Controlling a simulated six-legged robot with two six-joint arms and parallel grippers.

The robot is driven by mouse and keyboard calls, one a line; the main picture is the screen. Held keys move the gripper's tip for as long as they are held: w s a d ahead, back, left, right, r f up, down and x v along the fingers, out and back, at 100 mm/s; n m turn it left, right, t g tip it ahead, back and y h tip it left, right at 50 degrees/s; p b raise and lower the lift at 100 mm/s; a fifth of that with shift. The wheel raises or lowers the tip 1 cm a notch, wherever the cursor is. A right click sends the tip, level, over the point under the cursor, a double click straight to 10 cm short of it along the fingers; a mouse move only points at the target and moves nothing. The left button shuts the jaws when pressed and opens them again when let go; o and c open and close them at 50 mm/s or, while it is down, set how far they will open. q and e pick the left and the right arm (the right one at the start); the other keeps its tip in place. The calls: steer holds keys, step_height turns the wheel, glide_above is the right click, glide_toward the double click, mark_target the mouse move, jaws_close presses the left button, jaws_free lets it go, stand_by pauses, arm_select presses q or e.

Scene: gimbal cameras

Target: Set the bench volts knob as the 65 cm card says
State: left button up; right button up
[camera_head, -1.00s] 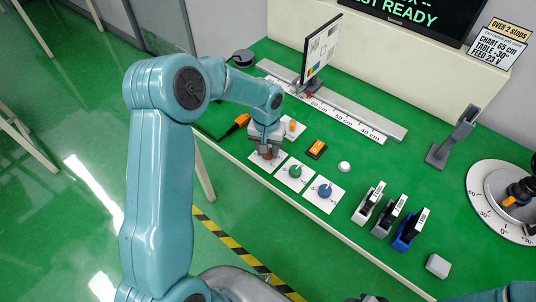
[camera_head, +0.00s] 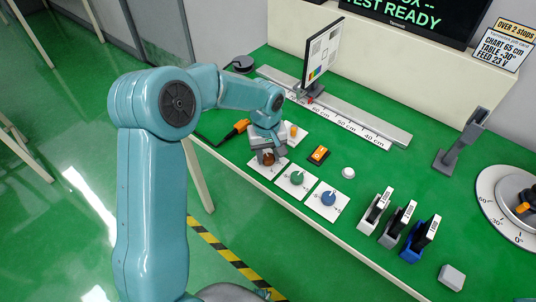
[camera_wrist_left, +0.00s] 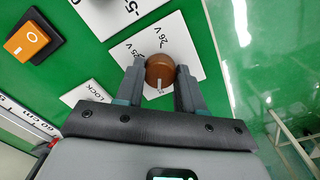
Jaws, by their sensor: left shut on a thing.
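The bench volts knob is a round brown knob (camera_head: 268,158) on a white plate at the bench's front edge. My left gripper (camera_head: 267,162) is shut on it from above. In the left wrist view the brown knob (camera_wrist_left: 160,68) sits between the two fingers (camera_wrist_left: 160,88). Its white pointer line faces the gripper's palm; the number beside it is too small to read. "25 V" and "26 V" show on the far part of the white plate (camera_wrist_left: 133,42). My right gripper is out of view.
Green (camera_head: 297,178) and blue (camera_head: 328,198) knobs stand on plates just right of the brown knob. An orange switch (camera_head: 318,154) lies behind them. A chart board (camera_head: 322,52) stands on a scale rail (camera_head: 350,118). Several small clamp-like holders stand at the front right.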

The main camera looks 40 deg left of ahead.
mark_target(266, 158)
arm_select(q)
steer(key=o, duration=1)
steer(key=shift+s+r, duration=0.1)
steer(key=shift+o, duration=0.2)
step_height(266, 158, up, 16)
steer(key=p, duration=0.1)
steer(key=shift+s+a+r, duration=0.15)
